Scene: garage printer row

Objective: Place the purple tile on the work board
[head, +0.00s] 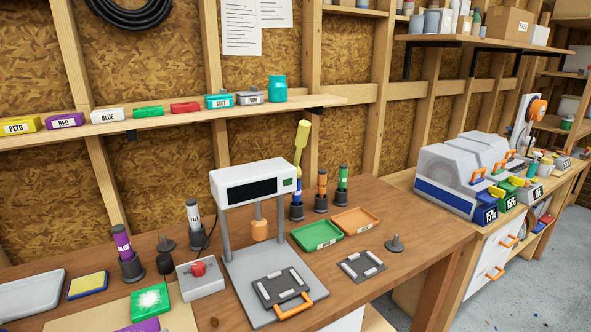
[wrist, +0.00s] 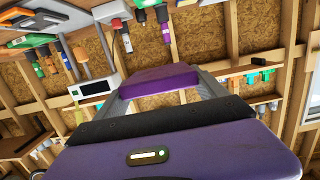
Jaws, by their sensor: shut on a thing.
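The purple tile (wrist: 155,80) is in the wrist view, held between the two grey fingers of my gripper (wrist: 162,92). My gripper is shut on it and holds it up in the air, with the wall and shelves behind. In the head view, a tan board (head: 180,318) lies flat at the front left of the bench, cut off by the bottom edge. A green tile (head: 150,300) with white speckles lies on it. A purple piece (head: 145,326) shows at the bottom edge over the board; I cannot tell whether it is the held tile or part of my gripper.
A white press (head: 255,178) stands right of the board, with a grey box with a red button (head: 200,278) between. A yellow-and-blue pad (head: 88,285) and a pale tray (head: 30,295) lie to the left. Purple and grey markers (head: 126,250) stand behind.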

